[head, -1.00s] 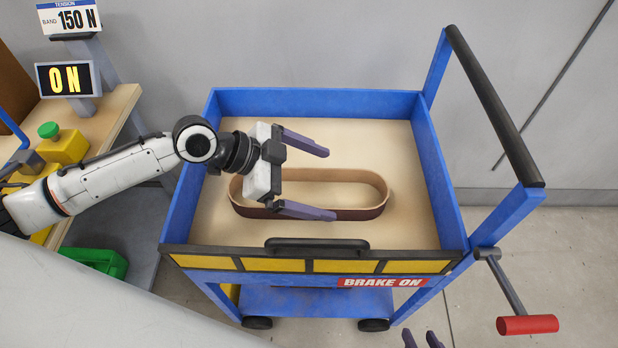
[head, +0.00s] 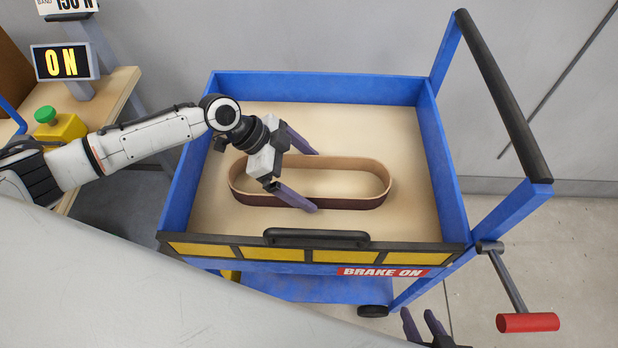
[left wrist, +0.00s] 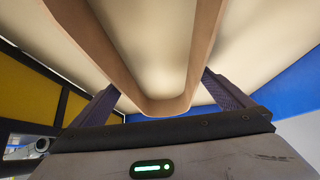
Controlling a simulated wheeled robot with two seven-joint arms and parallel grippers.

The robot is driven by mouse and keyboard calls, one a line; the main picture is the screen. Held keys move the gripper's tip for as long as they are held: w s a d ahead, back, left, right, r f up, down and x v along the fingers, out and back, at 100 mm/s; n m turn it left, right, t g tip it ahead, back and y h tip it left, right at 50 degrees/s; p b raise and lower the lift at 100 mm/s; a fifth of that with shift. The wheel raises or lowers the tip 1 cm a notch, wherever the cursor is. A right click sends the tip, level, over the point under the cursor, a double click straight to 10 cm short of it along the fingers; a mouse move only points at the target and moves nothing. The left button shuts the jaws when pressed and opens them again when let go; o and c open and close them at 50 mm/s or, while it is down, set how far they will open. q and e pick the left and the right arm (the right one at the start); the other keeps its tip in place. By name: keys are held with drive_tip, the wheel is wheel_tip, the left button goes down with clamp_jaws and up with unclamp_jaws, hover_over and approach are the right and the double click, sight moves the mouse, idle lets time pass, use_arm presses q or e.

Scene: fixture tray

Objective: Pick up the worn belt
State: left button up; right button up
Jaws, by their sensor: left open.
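The worn belt (head: 345,200) is a brown, oblong closed loop standing on edge on the floor of the blue cart's tray (head: 415,215). My left gripper (head: 315,181) is open over the belt's left part, with one finger at the far side and one at the near side. In the left wrist view the belt (left wrist: 165,104) runs between the two spread fingers; its rounded end is close to the palm. I cannot tell whether the fingers touch it. My right gripper (head: 424,320) shows only as two separated fingertips at the bottom edge, empty.
The cart has raised blue walls, a black front handle (head: 316,238), a tall push bar (head: 505,95) and a red-handled crank (head: 527,322) at right. A "BRAKE ON" label (head: 383,272) shows.

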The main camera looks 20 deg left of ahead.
use_arm(q)
drive_tip(key=shift+w+d+f, duration=0.1)
drive_tip(key=shift+d+f, duration=0.15)
drive_tip(key=shift+f, duration=0.2)
drive_tip(key=c, duration=1)
drive_tip(key=shift+r, duration=0.15)
